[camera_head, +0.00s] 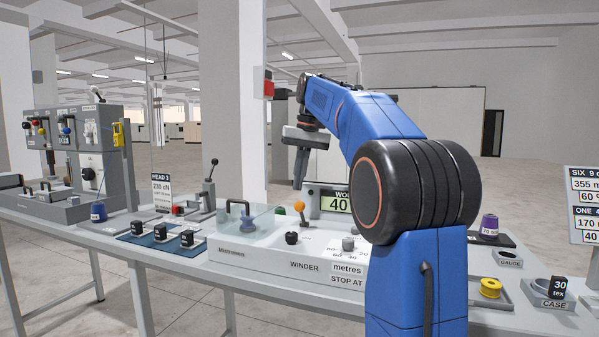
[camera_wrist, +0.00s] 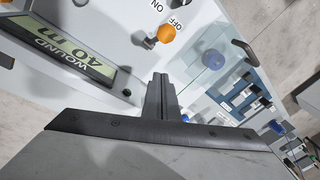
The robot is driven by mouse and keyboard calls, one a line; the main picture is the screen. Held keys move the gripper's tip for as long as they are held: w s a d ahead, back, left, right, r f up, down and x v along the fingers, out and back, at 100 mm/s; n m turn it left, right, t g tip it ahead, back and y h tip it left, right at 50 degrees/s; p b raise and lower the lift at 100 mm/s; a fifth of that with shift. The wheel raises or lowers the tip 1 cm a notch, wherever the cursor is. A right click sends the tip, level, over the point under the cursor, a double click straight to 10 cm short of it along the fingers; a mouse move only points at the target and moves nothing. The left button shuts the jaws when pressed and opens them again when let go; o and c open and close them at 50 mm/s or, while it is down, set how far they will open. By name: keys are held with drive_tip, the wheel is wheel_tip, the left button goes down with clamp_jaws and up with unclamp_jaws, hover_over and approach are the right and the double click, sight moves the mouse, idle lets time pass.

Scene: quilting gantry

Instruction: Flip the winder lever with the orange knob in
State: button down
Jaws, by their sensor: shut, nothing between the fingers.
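The winder (camera_head: 262,262) is a pale machine on the long table. Its lever has an orange knob (camera_head: 299,206) and stands up from the winder's top, left of the display. In the wrist view the orange knob (camera_wrist: 166,33) is close to the OFF label (camera_wrist: 179,27), with the ON label (camera_wrist: 156,5) beyond it. My gripper (camera_head: 298,186) hangs above the knob, apart from it, fingers pointing down. In the wrist view the fingertips (camera_wrist: 162,78) are together and empty, short of the knob.
A display reading 40 m (camera_wrist: 75,50) stands beside the lever. A clear cover with a dark handle (camera_head: 240,217) is on the winder's left. A black knob (camera_head: 292,238) and a grey knob (camera_head: 348,244) sit in front. A purple cone (camera_head: 489,225) stands at right.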

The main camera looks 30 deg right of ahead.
sight(302, 214)
drive_tip(key=f, duration=0.4)
drive_tip(key=shift+w+a+f, duration=0.3)
drive_tip(key=shift+f, duration=0.1)
drive_tip(key=shift+s+a+f, duration=0.1)
drive_tip(key=shift+s+f, duration=0.05)
drive_tip(key=shift+s, duration=0.1)
drive_tip(key=shift+s+a+r, duration=0.15)
drive_tip(key=shift+s, duration=0.35)
drive_tip(key=shift+s+a+r, duration=0.15)
drive_tip(key=shift+s+a, duration=0.05)
drive_tip(key=shift+s, duration=0.35)
drive_tip(key=shift+s+a+r, duration=0.15)
drive_tip(key=shift+s, duration=0.35)
drive_tip(key=shift+s+a+t+h, duration=0.3)
drive_tip(key=shift+s+a, duration=0.05)
drive_tip(key=shift+s, duration=0.15)
drive_tip(key=shift+s+f, duration=0.15)
drive_tip(key=shift+a, duration=0.1)
drive_tip(key=shift+d, duration=0.25)
